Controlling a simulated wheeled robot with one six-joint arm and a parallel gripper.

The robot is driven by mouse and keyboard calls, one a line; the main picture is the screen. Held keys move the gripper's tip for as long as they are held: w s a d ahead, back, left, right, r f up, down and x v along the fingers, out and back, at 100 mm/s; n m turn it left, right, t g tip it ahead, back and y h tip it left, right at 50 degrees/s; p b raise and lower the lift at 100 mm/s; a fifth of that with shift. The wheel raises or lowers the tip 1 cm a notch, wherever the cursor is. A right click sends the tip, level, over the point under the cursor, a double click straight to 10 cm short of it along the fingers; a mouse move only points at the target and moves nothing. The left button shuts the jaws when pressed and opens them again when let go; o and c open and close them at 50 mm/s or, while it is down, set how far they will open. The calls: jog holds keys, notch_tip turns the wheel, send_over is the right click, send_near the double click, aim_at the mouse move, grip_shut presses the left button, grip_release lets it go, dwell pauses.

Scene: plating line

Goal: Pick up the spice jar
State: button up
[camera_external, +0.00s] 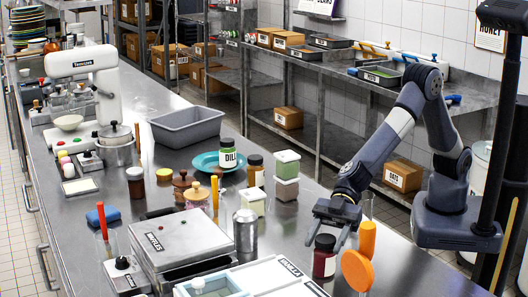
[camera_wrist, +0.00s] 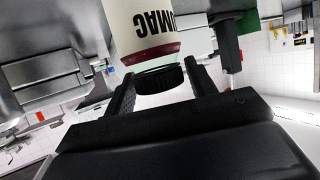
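A spice jar (camera_external: 324,263) with a dark lid and dark red contents stands at the front right of the steel counter. In the wrist view the jar (camera_wrist: 145,28) has a white label reading "MAC", partly cut off, and its black lid (camera_wrist: 160,80) points toward me. My gripper (camera_external: 326,240) reaches down over the lid from above. In the wrist view my gripper (camera_wrist: 160,73) is open, with one finger on each side of the lid. The fingers look very close to the lid; firm contact does not show.
An orange disc-shaped thing (camera_external: 357,270) and an orange-topped handle (camera_external: 367,239) stand close to the right of the jar. A metal canister (camera_external: 246,231) stands to the left, and white labelled bins (camera_external: 262,275) lie in front. A green-lidded dill jar (camera_external: 228,154) stands farther back.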

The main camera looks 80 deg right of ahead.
jog(key=c, duration=0.8)
jog(key=shift+r, duration=0.1)
